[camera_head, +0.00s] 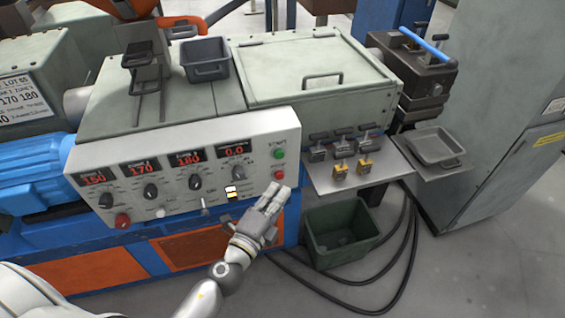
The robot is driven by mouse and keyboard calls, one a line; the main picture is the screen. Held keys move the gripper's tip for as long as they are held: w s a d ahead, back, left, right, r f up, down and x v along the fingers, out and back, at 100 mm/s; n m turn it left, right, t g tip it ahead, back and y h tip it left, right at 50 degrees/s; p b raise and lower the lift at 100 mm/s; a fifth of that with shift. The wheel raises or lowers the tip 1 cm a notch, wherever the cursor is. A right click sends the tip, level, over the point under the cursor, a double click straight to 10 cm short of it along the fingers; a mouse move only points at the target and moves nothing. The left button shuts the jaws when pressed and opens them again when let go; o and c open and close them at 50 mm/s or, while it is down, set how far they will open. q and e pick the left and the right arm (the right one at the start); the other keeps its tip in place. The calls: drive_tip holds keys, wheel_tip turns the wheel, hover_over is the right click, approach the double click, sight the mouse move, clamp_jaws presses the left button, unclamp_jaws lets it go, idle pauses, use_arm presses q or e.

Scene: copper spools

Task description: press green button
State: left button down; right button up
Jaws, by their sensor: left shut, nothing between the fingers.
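The green button (278,154) sits near the right end of the pale control panel (220,170), under a START label. A red button (278,175) is just below it. My left gripper (277,190) is shut and empty, its fingertips pointing up toward the panel. In the picture the tips are just below the red button and lower than the green one. I cannot tell whether they touch the panel. The green button is fully visible. My right gripper is not in view.
The panel also has knobs, red number displays and a red knob (122,221) at lower left. A shelf (320,184) with several small clamps juts out to the right. A green bin (338,235) and black cables lie below on the floor.

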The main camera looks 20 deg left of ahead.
sight(279, 154)
use_arm(q)
drive_tip(key=w+a+p, duration=0.1)
drive_tip(key=w, duration=0.8)
drive_tip(key=shift+a, duration=0.25)
